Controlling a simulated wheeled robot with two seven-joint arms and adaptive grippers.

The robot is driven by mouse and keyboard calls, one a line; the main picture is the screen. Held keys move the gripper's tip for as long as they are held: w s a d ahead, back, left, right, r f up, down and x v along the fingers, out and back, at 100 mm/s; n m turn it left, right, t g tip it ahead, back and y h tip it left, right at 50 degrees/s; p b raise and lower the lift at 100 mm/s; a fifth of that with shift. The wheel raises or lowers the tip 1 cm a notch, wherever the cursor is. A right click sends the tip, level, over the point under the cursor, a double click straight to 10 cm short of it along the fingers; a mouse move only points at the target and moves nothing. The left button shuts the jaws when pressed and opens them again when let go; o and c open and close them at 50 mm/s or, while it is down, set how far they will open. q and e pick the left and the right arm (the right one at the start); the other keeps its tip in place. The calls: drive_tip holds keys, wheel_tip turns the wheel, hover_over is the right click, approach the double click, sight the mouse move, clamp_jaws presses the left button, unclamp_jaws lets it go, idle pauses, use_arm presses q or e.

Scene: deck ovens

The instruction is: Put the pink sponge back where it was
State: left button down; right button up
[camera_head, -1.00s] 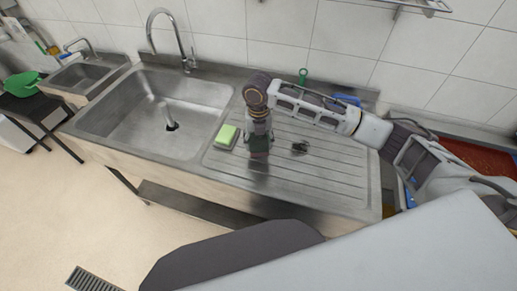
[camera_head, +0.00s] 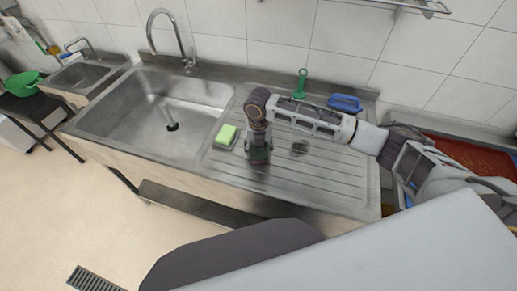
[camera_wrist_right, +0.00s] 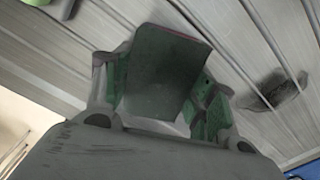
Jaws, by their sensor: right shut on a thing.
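My right gripper (camera_head: 258,157) points down over the ribbed steel drainboard (camera_head: 330,182), just right of a yellow-green sponge. In the right wrist view, the gripper (camera_wrist_right: 160,100) is shut on a block with a dark grey-green face and a thin reddish edge. I take this block to be the pink sponge (camera_wrist_right: 165,72); its pink body is mostly hidden. I cannot tell whether it touches the drainboard. My left gripper is not in view.
The yellow-green sponge (camera_head: 226,135) lies near the sink basin (camera_head: 130,112). A dark scourer (camera_head: 300,148) lies right of the gripper. A green-handled tool (camera_head: 300,84) and a blue brush (camera_head: 345,103) are along the back. The front right drainboard is clear.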

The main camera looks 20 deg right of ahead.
sight(258, 149)
drive_tip(key=o, duration=0.9)
wheel_tip(258, 149, up, 12)
drive_tip(key=shift+r+b, duration=0.1)
drive_tip(key=shift+b, duration=0.6)
